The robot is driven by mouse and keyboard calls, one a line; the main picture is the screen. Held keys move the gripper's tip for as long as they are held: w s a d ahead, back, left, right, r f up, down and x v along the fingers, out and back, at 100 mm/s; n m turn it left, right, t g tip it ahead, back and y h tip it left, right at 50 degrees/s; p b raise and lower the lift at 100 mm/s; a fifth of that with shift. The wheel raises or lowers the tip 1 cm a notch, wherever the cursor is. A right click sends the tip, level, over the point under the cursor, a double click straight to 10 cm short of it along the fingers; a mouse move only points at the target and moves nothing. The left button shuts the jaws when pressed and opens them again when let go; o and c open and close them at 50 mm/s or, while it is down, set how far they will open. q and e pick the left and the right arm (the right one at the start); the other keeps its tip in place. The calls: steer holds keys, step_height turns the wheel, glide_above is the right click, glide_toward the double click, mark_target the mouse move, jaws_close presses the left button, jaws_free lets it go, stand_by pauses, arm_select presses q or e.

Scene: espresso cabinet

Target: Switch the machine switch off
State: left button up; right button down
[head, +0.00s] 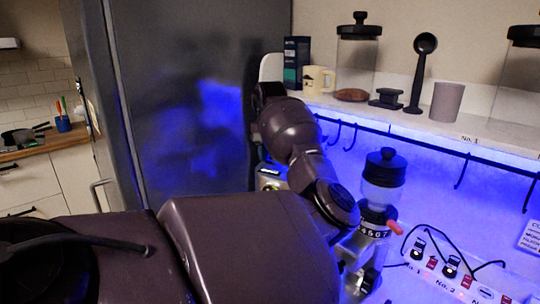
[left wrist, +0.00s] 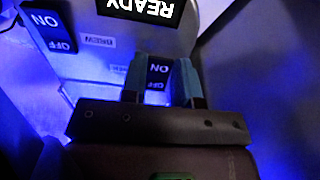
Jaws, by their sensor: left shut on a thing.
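In the left wrist view the machine's front panel (left wrist: 88,66) appears upside down, with a lit READY display (left wrist: 140,8). A dark blue ON/OFF switch (left wrist: 158,72) sits between the two fingers of my left gripper (left wrist: 161,84), which is shut on it. The lower part of this switch is partly hidden, and I cannot tell which way it is set. A second ON/OFF switch (left wrist: 51,32), beside a BREW label, is at the upper left. In the head view my left arm hides most of the machine (head: 268,179). My right gripper is not in view.
A coffee grinder (head: 384,180) stands just right of my left arm. Plugged power strips (head: 455,272) are at the lower right. A shelf (head: 430,126) above holds a cream mug (head: 318,80), jars and a grey cup (head: 447,101). A tall grey door (head: 190,100) stands left.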

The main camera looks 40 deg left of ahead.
arm_select(q)
steer(key=shift+w+a+r+g+h, duration=0.1)
steer(key=shift+w+g+h, duration=0.1)
steer(key=shift+g, duration=0.5)
steer(key=shift+w+r+g+h, duration=0.1)
steer(key=shift+g+h, duration=0.1)
steer(key=shift+g, duration=0.5)
steer(key=o, duration=0.9)
steer(key=v, duration=1)
steer(key=shift+w+r, duration=0.1)
steer(key=shift+r, duration=0.3)
steer(key=shift+f, duration=0.1)
